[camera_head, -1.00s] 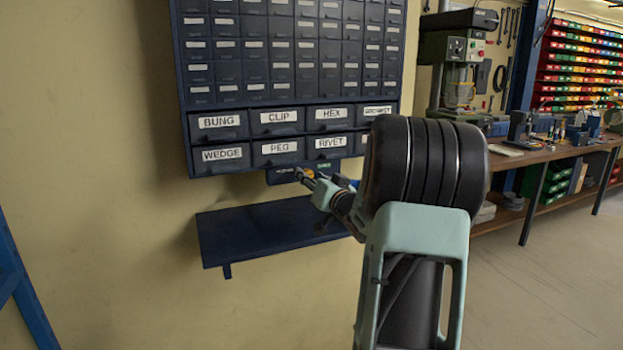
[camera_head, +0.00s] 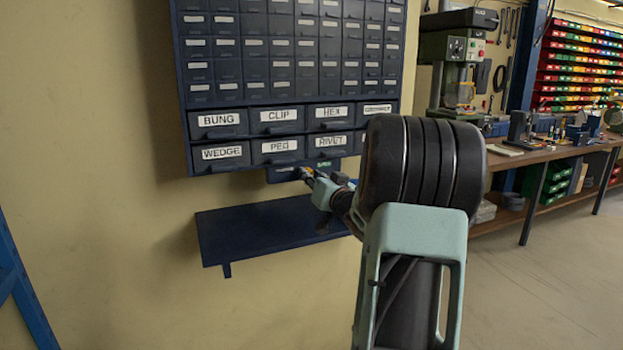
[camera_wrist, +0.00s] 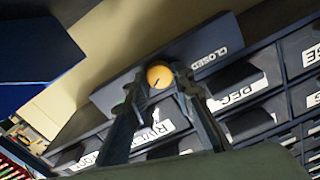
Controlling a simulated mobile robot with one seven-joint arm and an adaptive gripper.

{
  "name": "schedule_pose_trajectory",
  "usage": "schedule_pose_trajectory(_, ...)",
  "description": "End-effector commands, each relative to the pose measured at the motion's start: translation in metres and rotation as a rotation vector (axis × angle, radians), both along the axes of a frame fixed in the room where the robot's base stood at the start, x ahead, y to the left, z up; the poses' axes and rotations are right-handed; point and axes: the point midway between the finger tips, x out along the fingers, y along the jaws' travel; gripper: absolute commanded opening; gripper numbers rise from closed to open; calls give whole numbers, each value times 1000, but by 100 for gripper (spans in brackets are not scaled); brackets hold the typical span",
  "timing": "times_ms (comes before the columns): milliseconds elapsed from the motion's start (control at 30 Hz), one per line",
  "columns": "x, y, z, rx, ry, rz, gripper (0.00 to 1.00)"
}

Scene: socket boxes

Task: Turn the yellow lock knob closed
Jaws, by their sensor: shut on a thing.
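The yellow lock knob (camera_wrist: 159,76) is round with a short dark line on its face. It sits on a dark blue lock plate (camera_wrist: 112,95) with a white CLOSED label (camera_wrist: 213,57) to the right in the wrist view. My gripper (camera_wrist: 156,84) has one finger on each side of the knob and is shut on it. In the head view my gripper (camera_head: 307,175) reaches the small plate (camera_head: 283,174) under the drawer cabinet; the knob is mostly hidden there by my fingers.
The drawer cabinet (camera_head: 222,134) with labelled drawers such as BUNG, PEG and RIVET is just above the plate. A dark blue shelf (camera_head: 265,226) juts from the wall below my gripper. A workbench (camera_head: 545,154) with a drill press (camera_head: 458,65) stands to the right.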

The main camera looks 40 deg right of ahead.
Motion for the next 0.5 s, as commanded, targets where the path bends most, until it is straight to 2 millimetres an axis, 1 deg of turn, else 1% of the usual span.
schedule_pose_trajectory(267, 0, 1, -4, -198, 47, 1, 0)
schedule_pose_trajectory(500, 0, 1, -4, -420, 101, 0, 0)
